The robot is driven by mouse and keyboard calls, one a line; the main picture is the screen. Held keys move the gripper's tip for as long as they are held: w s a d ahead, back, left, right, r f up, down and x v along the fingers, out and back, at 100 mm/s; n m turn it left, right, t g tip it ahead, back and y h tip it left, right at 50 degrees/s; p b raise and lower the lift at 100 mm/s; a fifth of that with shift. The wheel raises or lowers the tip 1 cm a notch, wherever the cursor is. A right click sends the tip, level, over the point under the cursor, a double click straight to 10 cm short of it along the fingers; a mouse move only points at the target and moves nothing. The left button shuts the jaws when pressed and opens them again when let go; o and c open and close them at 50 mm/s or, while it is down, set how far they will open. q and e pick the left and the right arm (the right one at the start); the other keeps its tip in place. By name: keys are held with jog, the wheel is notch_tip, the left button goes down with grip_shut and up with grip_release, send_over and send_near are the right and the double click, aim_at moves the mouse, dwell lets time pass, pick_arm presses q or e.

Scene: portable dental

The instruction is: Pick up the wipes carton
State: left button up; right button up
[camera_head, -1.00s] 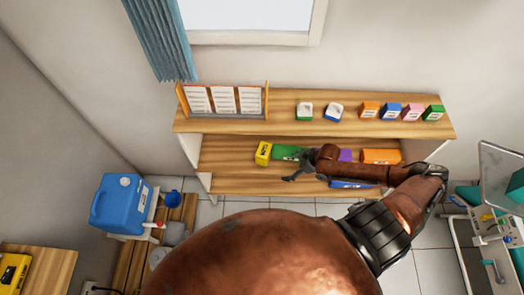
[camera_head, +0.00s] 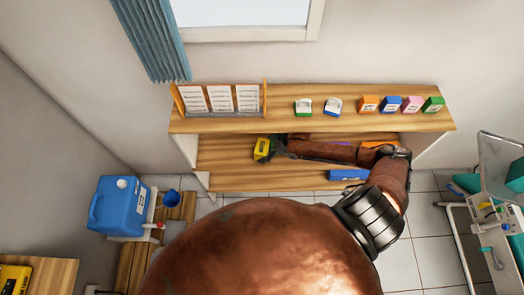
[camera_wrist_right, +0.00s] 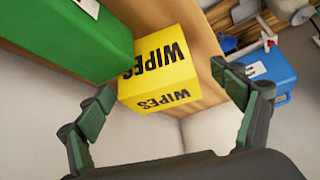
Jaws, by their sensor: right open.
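The yellow wipes carton (camera_head: 261,148) stands at the left of the lower shelf in the head view, partly hidden by my right gripper. In the right wrist view the carton (camera_wrist_right: 160,68) shows the word WIPES on two faces. My right gripper (camera_head: 274,149) is open at the carton's right side. In the wrist view its fingertips (camera_wrist_right: 163,86) are spread to either side of the carton, with a visible gap at the right finger. I cannot tell whether either finger touches it. My left gripper is not in view.
A green box (camera_wrist_right: 70,38) stands right beside the carton. The upper shelf (camera_head: 285,121) overhangs, with small boxes and a card rack (camera_head: 219,99). The shelf left of the carton is clear.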

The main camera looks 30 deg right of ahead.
jog(key=shift+w+a, duration=0.35)
jog(key=shift+w, duration=0.1)
jog(key=x, duration=0.3)
jog(key=b+x, duration=0.1)
jog(key=x, duration=0.1)
jog(key=shift+w+a, duration=0.35)
jog(key=shift+w, duration=0.15)
jog(key=c, duration=1.3)
